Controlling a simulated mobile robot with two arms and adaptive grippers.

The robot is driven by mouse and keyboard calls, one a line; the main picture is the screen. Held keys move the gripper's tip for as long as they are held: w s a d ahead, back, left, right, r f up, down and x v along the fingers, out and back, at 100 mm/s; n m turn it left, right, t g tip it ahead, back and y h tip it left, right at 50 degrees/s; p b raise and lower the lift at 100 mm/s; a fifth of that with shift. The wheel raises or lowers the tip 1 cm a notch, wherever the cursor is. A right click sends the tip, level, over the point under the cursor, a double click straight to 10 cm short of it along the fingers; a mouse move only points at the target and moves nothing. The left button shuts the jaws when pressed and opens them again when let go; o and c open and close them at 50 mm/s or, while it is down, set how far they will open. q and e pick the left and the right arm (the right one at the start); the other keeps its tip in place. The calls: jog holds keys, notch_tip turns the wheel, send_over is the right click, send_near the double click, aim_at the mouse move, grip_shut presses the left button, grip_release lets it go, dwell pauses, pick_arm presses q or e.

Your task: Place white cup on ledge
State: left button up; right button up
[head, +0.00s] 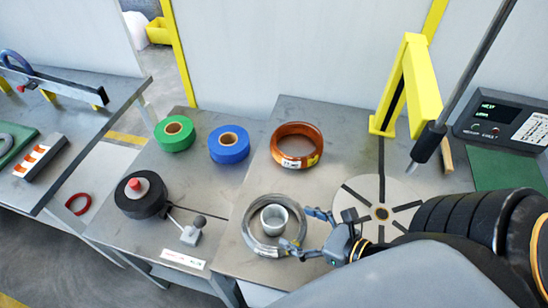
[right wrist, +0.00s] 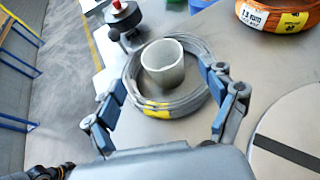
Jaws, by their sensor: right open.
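The white cup (head: 273,219) stands upright inside a ring of grey wire coil (head: 247,236) on the metal table. It also shows in the right wrist view (right wrist: 163,66), with the coil (right wrist: 190,105) around it. My right gripper (head: 304,230) is open at the right side of the coil in the head view. In the right wrist view the open fingers (right wrist: 162,80) are spread on both sides of the cup, with nothing held. My left gripper is not in view. I cannot tell which surface is the ledge.
An orange coil (head: 297,127), green roll (head: 174,130), blue roll (head: 229,142) and black roll (head: 148,202) lie around. A small lever (head: 192,234) stands left of the grey coil. A slotted disc (head: 352,194), yellow post (head: 421,85) and control box (head: 500,118) are at right.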

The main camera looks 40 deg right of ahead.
aim_at(266, 213)
jog(key=shift+w+a+p, duration=0.15)
jog(key=shift+w+p, duration=0.2)
jog(key=shift+w, duration=0.2)
jog(key=shift+w+a+f, duration=0.15)
jog(key=shift+w+f, duration=0.2)
jog(key=shift+w, duration=0.2)
jog(key=shift+w+a+f, duration=0.1)
jog(key=shift+w+f, duration=0.1)
jog(key=shift+p+x, duration=1.2)
jog(key=shift+x, duration=0.7)
jog(key=shift+w+a+f, duration=0.15)
jog(key=shift+w+f, duration=0.15)
jog(key=shift+w, duration=0.35)
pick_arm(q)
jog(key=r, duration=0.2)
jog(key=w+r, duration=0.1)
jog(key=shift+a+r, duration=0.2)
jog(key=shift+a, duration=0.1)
pick_arm(e)
jog(key=c, duration=1.3)
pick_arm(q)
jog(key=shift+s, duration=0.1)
pick_arm(e)
jog(key=shift+o, duration=0.2)
